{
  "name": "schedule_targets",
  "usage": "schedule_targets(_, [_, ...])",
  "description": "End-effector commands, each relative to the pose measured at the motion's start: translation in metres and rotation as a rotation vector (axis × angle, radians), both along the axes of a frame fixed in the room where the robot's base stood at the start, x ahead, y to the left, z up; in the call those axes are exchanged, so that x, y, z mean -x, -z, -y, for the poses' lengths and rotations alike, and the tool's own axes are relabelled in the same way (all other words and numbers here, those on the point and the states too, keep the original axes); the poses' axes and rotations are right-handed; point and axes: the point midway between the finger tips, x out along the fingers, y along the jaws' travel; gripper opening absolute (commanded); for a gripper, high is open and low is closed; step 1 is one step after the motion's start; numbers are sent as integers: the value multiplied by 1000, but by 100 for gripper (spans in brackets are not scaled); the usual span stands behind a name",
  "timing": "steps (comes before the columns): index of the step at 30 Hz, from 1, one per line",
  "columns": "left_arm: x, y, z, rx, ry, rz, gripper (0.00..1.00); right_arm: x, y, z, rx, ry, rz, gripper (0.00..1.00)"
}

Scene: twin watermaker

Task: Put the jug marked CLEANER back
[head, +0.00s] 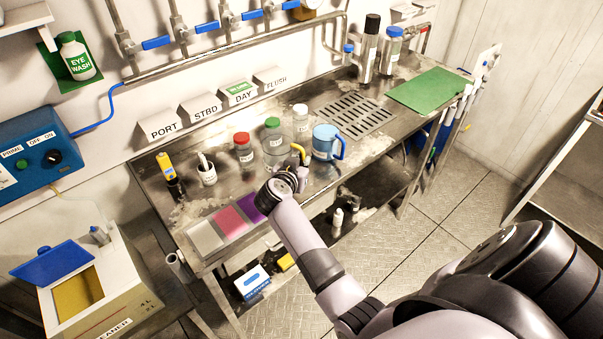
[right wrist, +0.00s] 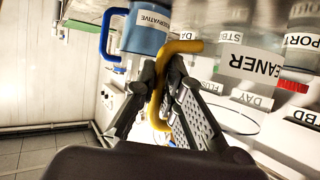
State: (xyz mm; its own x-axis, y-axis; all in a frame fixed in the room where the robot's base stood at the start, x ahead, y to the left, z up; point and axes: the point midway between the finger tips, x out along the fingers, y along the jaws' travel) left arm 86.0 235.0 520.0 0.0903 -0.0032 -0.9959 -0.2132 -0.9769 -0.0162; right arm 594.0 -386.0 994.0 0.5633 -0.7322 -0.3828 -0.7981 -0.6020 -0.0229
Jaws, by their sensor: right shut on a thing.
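The jug marked CLEANER (right wrist: 256,66) is clear-walled with a yellow handle (right wrist: 157,95), and its label shows in the right wrist view. My right gripper (right wrist: 165,95) is shut on that yellow handle. In the head view the right gripper (head: 290,172) is over the front of the steel bench, with the yellow handle (head: 298,152) at its fingers. The jug's clear body is hard to make out there, and I cannot tell whether its base touches the bench. My left gripper is not in view.
A blue jug (head: 326,143), marked PRESERVATIVE in the wrist view, stands close on the right. Jars with red (head: 243,148), green (head: 272,138) and white (head: 300,122) lids stand behind. A drain grate (head: 352,117) is clear. A tank with an open blue lid (head: 52,266) is lower left.

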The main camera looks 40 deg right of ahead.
Motion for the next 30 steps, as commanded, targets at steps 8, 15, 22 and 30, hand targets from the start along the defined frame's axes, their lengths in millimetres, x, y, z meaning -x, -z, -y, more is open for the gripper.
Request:
schedule_targets(8, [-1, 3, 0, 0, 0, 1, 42, 0, 34, 0, 2, -1, -4, 0])
schedule_targets(15, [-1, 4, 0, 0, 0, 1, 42, 0, 48, 0, 0, -1, 2, 0])
schedule_targets(22, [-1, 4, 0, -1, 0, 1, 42, 0, 49, 0, 0, -1, 2, 0])
schedule_targets(30, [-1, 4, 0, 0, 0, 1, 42, 0, 51, 0, 0, 0, 0, 23])
